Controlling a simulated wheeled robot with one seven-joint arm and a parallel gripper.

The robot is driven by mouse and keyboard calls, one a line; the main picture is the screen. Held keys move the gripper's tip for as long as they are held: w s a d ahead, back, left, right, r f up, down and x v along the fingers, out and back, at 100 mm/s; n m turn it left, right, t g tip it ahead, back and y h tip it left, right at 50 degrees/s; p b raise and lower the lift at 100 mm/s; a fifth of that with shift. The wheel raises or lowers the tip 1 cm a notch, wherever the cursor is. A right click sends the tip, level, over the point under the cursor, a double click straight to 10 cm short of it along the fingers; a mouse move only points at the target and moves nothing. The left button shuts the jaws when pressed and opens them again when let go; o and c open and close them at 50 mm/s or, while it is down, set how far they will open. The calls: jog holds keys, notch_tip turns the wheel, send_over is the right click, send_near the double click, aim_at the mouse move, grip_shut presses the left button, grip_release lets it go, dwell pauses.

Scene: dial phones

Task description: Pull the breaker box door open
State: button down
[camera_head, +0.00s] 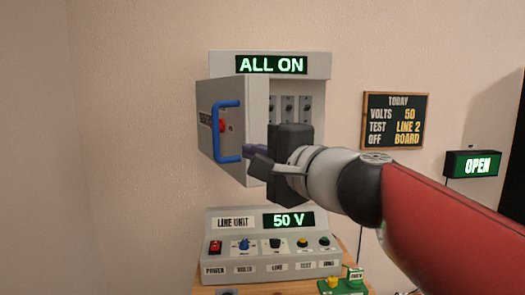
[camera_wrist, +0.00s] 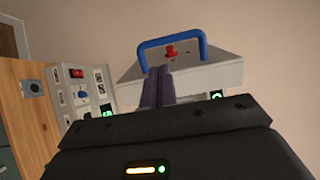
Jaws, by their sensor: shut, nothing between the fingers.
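The grey breaker box (camera_head: 318,90) is on the wall under its "ALL ON" sign. Its door (camera_head: 252,110) stands ajar, swung out toward the left, and breaker switches show inside. The door carries a blue handle (camera_head: 216,130) and a red knob (camera_head: 222,126). In the wrist view the handle (camera_wrist: 172,42) is beyond my fingertips. My gripper (camera_head: 250,149) is shut and empty, its purple fingers beside the door's free edge, right of the handle. I cannot tell whether they touch the door. In the wrist view the fingers (camera_wrist: 158,75) overlap the door's panel (camera_wrist: 210,72).
The line unit (camera_head: 235,268) with knobs, a red switch and a "50 V" display sits below the box on a wooden stand. A small green device (camera_head: 342,284) is to its right. The wall left of the door is clear.

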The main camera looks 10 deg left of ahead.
jog(key=x, duration=0.6)
jog(key=shift+w+a+p, duration=0.15)
jog(key=shift+a+p, duration=0.05)
jog(key=shift+p, duration=0.1)
